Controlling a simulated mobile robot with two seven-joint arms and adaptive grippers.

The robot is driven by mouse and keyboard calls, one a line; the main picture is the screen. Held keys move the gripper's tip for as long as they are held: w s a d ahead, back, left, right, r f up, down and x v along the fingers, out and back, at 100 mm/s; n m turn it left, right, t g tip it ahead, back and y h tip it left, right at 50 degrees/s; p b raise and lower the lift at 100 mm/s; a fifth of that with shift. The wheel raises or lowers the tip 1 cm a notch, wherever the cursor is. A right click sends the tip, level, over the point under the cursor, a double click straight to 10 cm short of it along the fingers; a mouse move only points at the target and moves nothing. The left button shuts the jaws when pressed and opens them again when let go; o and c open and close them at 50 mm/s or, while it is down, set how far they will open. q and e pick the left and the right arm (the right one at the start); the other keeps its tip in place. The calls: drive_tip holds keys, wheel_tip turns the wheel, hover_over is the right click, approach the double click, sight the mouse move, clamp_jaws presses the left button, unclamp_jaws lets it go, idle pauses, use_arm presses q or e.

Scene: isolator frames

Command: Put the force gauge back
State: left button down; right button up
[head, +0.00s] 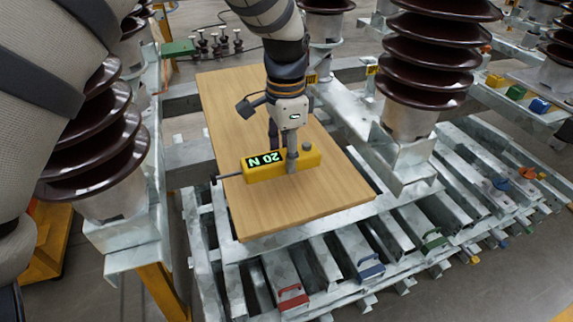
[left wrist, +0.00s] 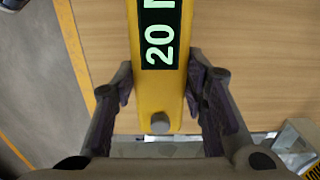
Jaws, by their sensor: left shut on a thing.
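The force gauge (head: 268,172) is a yellow bar with a black display reading 20 N, a grey knob near its right end and a thin dark rod at its left end. It is at the wooden board (head: 310,195); I cannot tell whether it touches the board or hangs just above it. My left gripper (head: 284,156) comes down from above and is shut on the gauge's body. In the left wrist view the gauge (left wrist: 160,95) runs between the two dark fingers of the left gripper (left wrist: 160,80). My right gripper is not in view.
Brown ribbed insulators stand at the left (head: 100,140) and right (head: 425,60) of the board. Steel rails with red (head: 293,298), blue (head: 371,269) and green (head: 434,241) handles lie in front. Bare board is free in front of and behind the gauge.

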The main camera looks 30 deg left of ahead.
sight(284, 165)
use_arm(q)
drive_tip(key=shift+w+a+f, duration=0.2)
drive_tip(key=shift+f, duration=0.15)
drive_tip(key=f, duration=0.3)
drive_tip(key=shift+w+a+f, duration=0.15)
drive_tip(key=shift+a+f, duration=0.05)
drive_tip(key=shift+r, duration=0.1)
drive_tip(key=c, duration=1)
unclamp_jaws()
drive_tip(key=shift+f, duration=0.2)
drive_tip(key=shift+o, duration=0.2)
wheel_tip(284, 165, up, 12)
drive_tip(key=shift+r, duration=0.2)
